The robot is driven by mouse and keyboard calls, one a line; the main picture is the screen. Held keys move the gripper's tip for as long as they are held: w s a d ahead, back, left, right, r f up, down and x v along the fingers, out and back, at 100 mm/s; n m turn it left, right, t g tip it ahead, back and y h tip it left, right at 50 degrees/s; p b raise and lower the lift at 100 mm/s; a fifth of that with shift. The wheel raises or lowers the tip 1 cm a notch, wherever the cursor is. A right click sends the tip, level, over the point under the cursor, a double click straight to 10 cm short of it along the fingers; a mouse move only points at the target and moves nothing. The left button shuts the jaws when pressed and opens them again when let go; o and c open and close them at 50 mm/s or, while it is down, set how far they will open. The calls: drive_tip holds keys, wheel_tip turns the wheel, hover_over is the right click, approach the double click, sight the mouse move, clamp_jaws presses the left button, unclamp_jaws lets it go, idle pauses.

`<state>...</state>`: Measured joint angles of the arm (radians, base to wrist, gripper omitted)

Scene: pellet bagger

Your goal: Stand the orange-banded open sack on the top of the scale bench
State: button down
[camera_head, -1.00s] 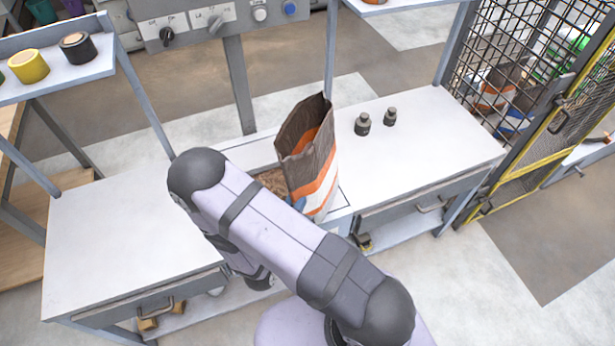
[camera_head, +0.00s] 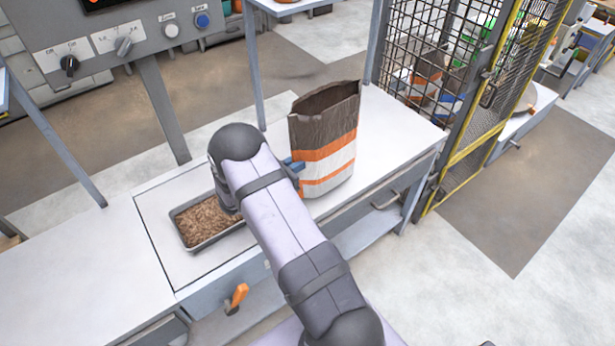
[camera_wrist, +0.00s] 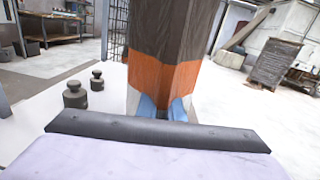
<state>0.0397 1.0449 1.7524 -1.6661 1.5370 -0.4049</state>
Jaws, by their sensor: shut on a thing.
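The orange-banded open sack (camera_head: 323,146) is brown at its open top, with orange and white bands below. It is upright or nearly so, over the white scale bench top (camera_head: 390,135) to the right of a tray of pellets. My gripper (camera_head: 293,166) is shut on the sack's near left side; its blue fingertips show there. In the wrist view the sack (camera_wrist: 165,70) stands straight ahead between the blue fingertips (camera_wrist: 163,112). Whether the sack's base touches the bench is hidden or cannot be told.
A grey tray of brown pellets (camera_head: 205,221) sits on the bench left of the sack. Two dark weights (camera_wrist: 75,95) stand beside the sack in the wrist view. A mesh cage (camera_head: 425,60) stands at the bench's right end. The left bench top is clear.

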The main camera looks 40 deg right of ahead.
drive_tip(key=w+r+m+g, duration=0.1)
drive_tip(key=w+r, duration=0.2)
drive_tip(key=w, duration=0.2)
drive_tip(key=shift+w, duration=0.25)
drive_tip(key=shift+d+f, duration=0.1)
drive_tip(key=shift+f+b, duration=1.75)
drive_tip(key=shift+f, duration=0.85)
drive_tip(key=shift+f+b, duration=0.2)
drive_tip(key=shift+b, duration=0.2)
drive_tip(key=c, duration=1.8)
unclamp_jaws()
